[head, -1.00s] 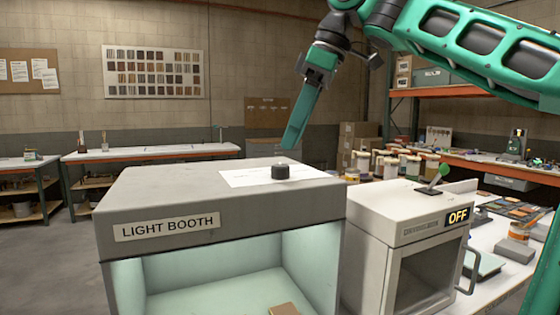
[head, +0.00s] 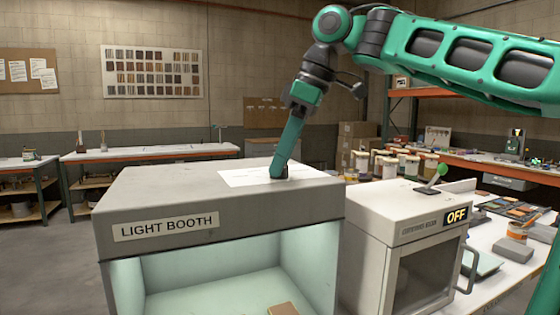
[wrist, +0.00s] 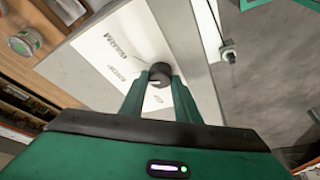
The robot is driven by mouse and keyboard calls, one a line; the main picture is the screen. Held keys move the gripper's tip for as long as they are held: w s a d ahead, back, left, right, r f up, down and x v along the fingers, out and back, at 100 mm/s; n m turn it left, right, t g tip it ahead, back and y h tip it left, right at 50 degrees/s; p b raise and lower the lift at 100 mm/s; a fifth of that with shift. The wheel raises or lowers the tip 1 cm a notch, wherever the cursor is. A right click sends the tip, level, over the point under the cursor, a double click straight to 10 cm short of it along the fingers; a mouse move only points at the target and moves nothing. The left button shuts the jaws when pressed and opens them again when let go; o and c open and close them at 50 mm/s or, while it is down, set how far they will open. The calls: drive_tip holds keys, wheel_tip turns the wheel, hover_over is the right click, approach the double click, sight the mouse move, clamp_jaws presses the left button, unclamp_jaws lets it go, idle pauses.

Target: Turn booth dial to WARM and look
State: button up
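The light booth (head: 140,245) is a grey box with a lit, pale green interior. A tan block (head: 283,308) shows at its lower front edge. Its black round dial (wrist: 159,73) sits on a white label sheet (wrist: 105,58) on top. A pale mark shows on the dial's lower left. The sheet's printed words are blurred; one looks like WARM. My gripper (head: 279,174) points down at the dial and hides most of it in the head view. In the wrist view its fingers (wrist: 160,82) are apart, one each side of the dial. I cannot tell whether they touch it.
A smaller grey cabinet (head: 385,225) stands right of the booth, with an OFF sign (head: 456,215), a green-knobbed lever (head: 440,175) and a door handle. Several cans (head: 412,166) stand behind it. The booth top left of the sheet is clear.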

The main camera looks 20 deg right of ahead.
drive_tip(key=shift+w+d+r+m, duration=0.1)
drive_tip(key=shift+m, duration=0.4)
drive_tip(key=shift+m+t+h, duration=0.6)
drive_tip(key=shift+m+t, duration=0.1)
drive_tip(key=shift+m, duration=1.1)
drive_tip(key=shift+s+m+h, duration=0.2)
drive_tip(key=shift+m+h, duration=0.3)
drive_tip(key=shift+m, duration=1)
drive_tip(key=shift+a+m, duration=0.25)
drive_tip(key=shift+m, duration=0.05)
drive_tip(key=o, duration=1)
